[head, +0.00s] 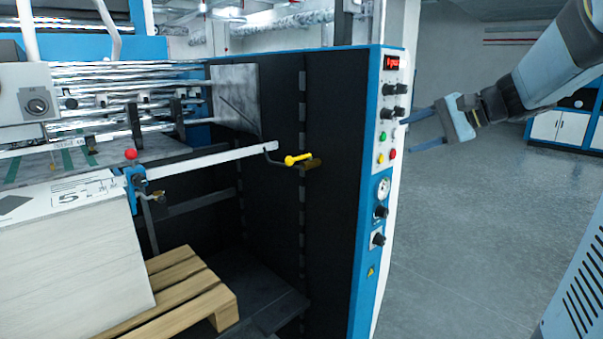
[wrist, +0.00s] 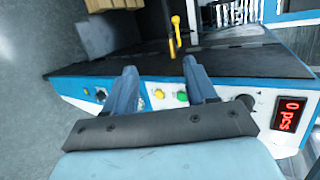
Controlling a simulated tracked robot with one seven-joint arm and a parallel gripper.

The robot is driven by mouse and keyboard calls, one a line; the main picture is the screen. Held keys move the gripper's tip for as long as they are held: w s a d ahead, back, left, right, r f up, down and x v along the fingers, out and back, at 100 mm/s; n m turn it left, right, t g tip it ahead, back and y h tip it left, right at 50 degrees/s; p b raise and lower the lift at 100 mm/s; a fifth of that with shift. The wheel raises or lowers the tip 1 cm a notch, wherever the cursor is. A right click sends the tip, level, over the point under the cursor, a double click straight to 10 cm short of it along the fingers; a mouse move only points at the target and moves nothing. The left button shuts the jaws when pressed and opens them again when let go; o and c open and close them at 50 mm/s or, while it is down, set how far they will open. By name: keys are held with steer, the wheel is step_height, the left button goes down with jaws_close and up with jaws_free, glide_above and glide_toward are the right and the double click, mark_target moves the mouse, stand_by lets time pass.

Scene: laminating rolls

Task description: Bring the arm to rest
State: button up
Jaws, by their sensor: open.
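My gripper (head: 428,128) is at the right in the head view, beside the upper part of the blue-edged control panel (head: 387,170). Its jaws are open and empty, pointing left. In the wrist view the two fingers of my gripper (wrist: 160,82) stand apart in front of the panel, with a yellow and a green button showing between them. I cannot tell how close the fingertips are to the panel. My arm reaches in from the upper right of the head view.
A yellow-handled lever (head: 298,159) sticks out from the machine, left of the panel. Open grey floor (head: 480,230) lies right of the machine. Blue-white cabinets (head: 560,128) stand behind my arm.

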steer(key=s+a+f+n+h, duration=0.1)
steer(key=s+f+n+h, duration=0.3)
steer(key=s, duration=0.7)
steer(key=s+a+f+n+g+h, duration=0.1)
steer(key=s+f+n+h, duration=0.3)
steer(key=s, duration=0.6)
step_height(320, 180, down, 3)
steer(key=h, duration=0.2)
steer(key=shift+s+f+h, duration=0.15)
steer(key=shift+s+h, duration=0.15)
steer(key=shift+s, duration=0.1)
steer(key=shift+c, duration=0.5)
